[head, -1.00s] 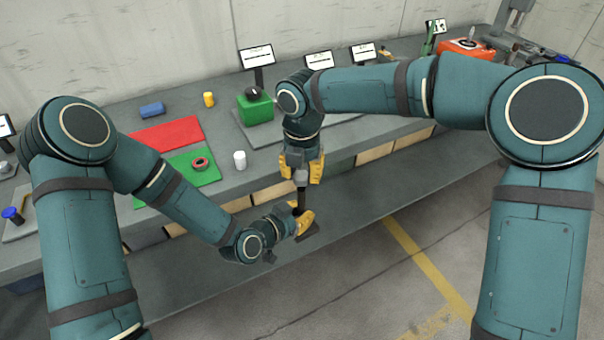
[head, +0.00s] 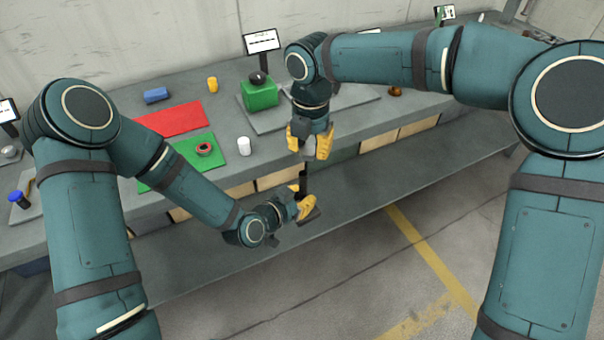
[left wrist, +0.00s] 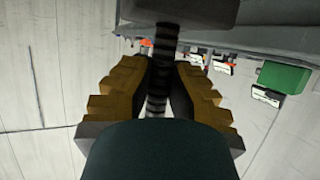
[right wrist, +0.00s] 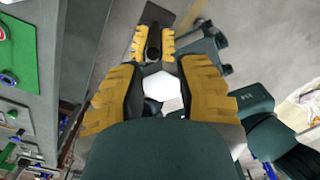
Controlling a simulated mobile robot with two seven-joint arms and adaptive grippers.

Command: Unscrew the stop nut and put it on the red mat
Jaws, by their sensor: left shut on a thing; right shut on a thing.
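My left gripper (head: 299,208) is shut on the dark threaded rod (head: 303,182) of a screw jack, held upright in front of the bench. The rod's thread shows in the left wrist view (left wrist: 164,45), near a dark block (left wrist: 185,10). My right gripper (head: 309,146) is above the rod's top, pointing down, shut on the stop nut. The nut is a pale hexagon (right wrist: 160,87) between the fingers in the right wrist view. A gap separates the nut from the rod. The red mat (head: 178,118) lies bare on the bench, left of the right gripper.
A green mat (head: 212,174) with a red-rimmed ring (head: 204,149) lies in front of the red mat. A white cylinder (head: 244,146), yellow cylinder (head: 212,85), blue cylinder (head: 157,95) and green block (head: 260,94) stand or lie nearby. My left forearm crosses the green mat's front.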

